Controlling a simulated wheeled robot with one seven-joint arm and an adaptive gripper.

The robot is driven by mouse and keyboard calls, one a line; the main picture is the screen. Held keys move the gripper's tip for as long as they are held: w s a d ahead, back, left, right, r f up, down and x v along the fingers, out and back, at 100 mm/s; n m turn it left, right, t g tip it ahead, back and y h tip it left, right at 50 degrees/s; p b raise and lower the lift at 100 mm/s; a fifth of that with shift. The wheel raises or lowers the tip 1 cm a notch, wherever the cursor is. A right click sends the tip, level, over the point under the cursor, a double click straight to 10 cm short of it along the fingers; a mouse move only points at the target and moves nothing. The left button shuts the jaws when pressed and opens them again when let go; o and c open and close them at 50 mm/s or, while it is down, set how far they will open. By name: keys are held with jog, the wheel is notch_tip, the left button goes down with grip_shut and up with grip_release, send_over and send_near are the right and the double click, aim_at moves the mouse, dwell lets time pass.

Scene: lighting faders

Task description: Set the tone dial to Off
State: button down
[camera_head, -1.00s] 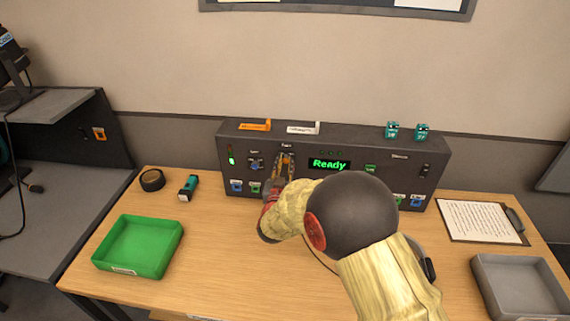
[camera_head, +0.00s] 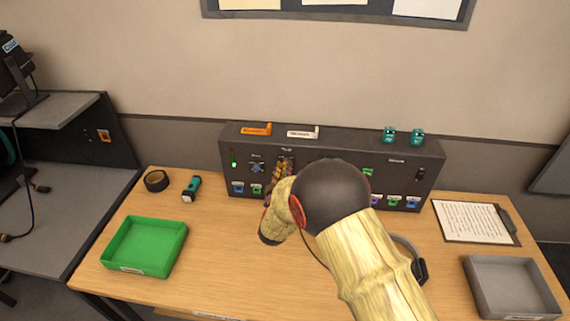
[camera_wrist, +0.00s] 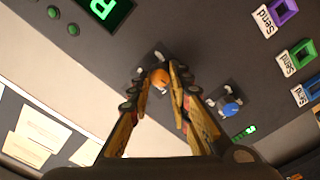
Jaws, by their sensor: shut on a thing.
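The dark control panel (camera_head: 330,190) stands at the back of the wooden table. In the wrist view, my gripper (camera_wrist: 160,84) is shut on an orange dial (camera_wrist: 160,77) on the panel face, with a finger on each side of it. Pale marks show around the dial, but its setting cannot be read.
A green display (camera_wrist: 110,9) and several coloured Send sockets (camera_wrist: 284,12) are on the panel. A green tray (camera_head: 145,246), tape roll (camera_head: 156,180) and torch (camera_head: 191,188) lie left. A clipboard (camera_head: 474,221) and grey tray (camera_head: 510,287) are right.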

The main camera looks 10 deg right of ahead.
jog(key=n+p, duration=0.4)
jog(key=n, duration=0.4)
jog(key=shift+a+f, duration=0.1)
jog(key=shift+n, duration=0.4)
jog(key=c, duration=1.6)
grip_release()
jog(key=shift+c, duration=0.2)
jog(key=v, duration=1.2)
